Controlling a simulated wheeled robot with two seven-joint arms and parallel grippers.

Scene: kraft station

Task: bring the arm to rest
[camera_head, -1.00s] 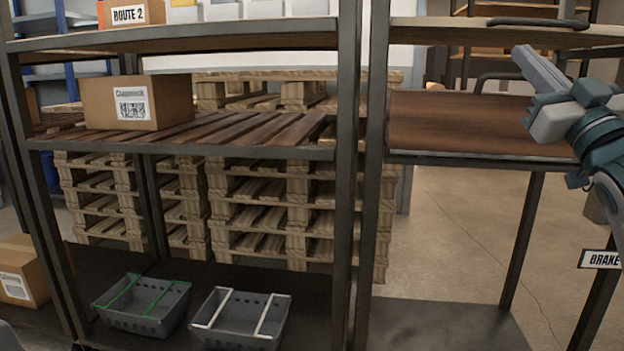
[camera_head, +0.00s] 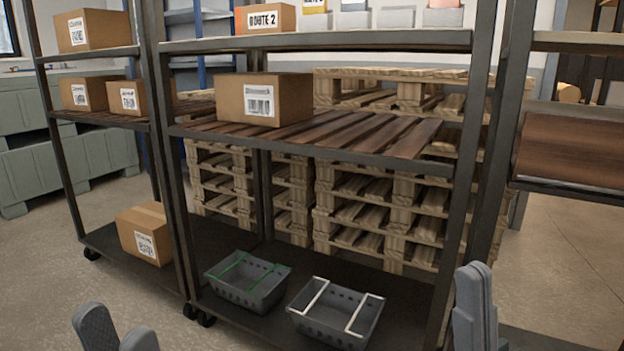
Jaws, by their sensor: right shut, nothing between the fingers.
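My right gripper (camera_head: 475,304) stands upright at the bottom, right of centre, in front of a rack post. Its fingers are together and nothing shows between them. My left gripper (camera_head: 118,328) shows only at the bottom left edge, over the floor. Its two fingertips are apart with a gap between them, and I see nothing held. The rest of both arms is out of view or cut off by the picture's lower edge.
The middle rack holds a carton (camera_head: 264,99) on its slatted shelf (camera_head: 400,137). A green-handled basket (camera_head: 247,281) and a white-handled basket (camera_head: 336,313) sit on its bottom deck. A left rack holds several cartons. Pallets (camera_head: 370,205) are stacked behind. Floor (camera_head: 40,260) shows at left.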

